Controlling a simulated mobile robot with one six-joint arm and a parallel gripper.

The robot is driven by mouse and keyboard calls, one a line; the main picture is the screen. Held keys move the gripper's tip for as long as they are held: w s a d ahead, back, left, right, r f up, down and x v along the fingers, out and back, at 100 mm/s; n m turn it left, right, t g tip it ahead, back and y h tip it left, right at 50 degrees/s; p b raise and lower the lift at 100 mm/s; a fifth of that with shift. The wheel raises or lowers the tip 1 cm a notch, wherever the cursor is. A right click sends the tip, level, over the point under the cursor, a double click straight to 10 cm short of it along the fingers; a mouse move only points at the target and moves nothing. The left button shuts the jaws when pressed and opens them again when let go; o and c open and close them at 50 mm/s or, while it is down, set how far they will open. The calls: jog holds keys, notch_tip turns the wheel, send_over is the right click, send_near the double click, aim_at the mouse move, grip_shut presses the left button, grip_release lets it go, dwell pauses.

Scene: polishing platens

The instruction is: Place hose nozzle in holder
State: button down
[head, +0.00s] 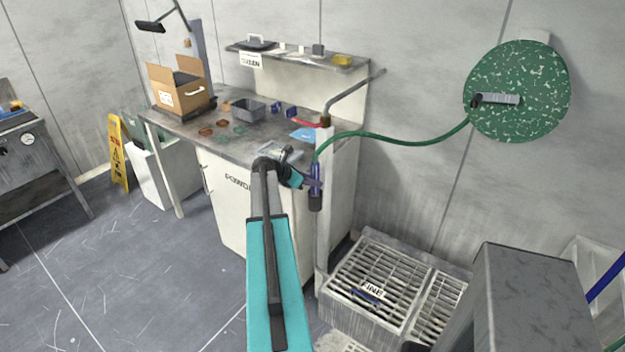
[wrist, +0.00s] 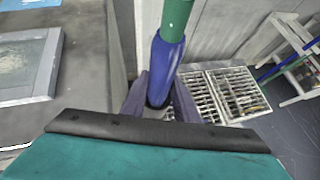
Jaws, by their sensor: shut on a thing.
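My gripper (head: 312,185) is shut on the nozzle, which hangs roughly upright beside the pale post (head: 336,220) at the bench's right end. In the wrist view, the nozzle (wrist: 164,68) sits between my two fingers (wrist: 158,100), hose end up; its lower end is hidden. A dark cylinder (head: 316,203) shows just below the fingers; I cannot tell whether it is the nozzle's tip or a holder.
The bench (head: 190,122) carries a cardboard box (head: 178,96), a grey bin (head: 249,110) and small parts. A bent grey pipe (head: 350,94) rises above the post. A slatted grate (head: 375,275) labelled FINE lies low to the right.

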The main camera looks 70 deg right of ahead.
dwell(0.3)
jog(key=c, duration=1.4)
grip_release()
jog(key=shift+f, duration=0.1)
jog(key=b+v, duration=0.2)
jog(key=v, duration=1)
jog(key=shift+a+b, duration=0.1)
jog(key=shift+b, duration=0.25)
